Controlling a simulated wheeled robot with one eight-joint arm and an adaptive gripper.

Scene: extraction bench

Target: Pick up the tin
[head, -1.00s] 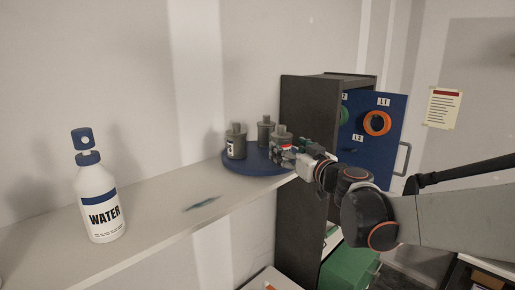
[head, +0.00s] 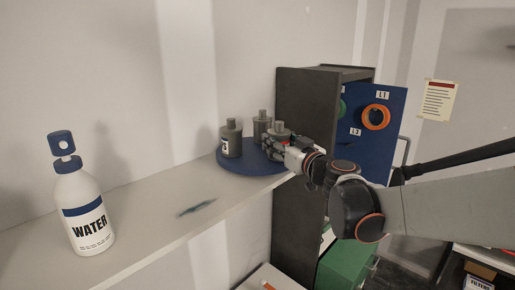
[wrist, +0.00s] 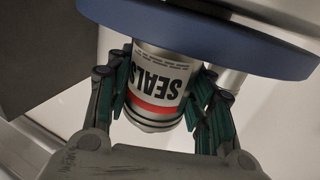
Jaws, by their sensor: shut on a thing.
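The tin (wrist: 160,85) in my grip is grey, with a white label reading SEALS and a red band. It appears upside down in the wrist view. My gripper (wrist: 162,97) has its green-padded fingers closed on both sides of it. In the head view the tin (head: 279,128) shows its grey top above my gripper (head: 276,146), at the right side of a round blue tray (head: 232,167). The fingers hide its lower part there, and I cannot tell whether its base touches the tray. The tray's edge (wrist: 190,38) also crosses the top of the wrist view.
A water bottle (head: 84,212) stands on the shelf (head: 150,232) at left. A dark cabinet (head: 300,110) with a blue panel (head: 388,145) stands behind my gripper.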

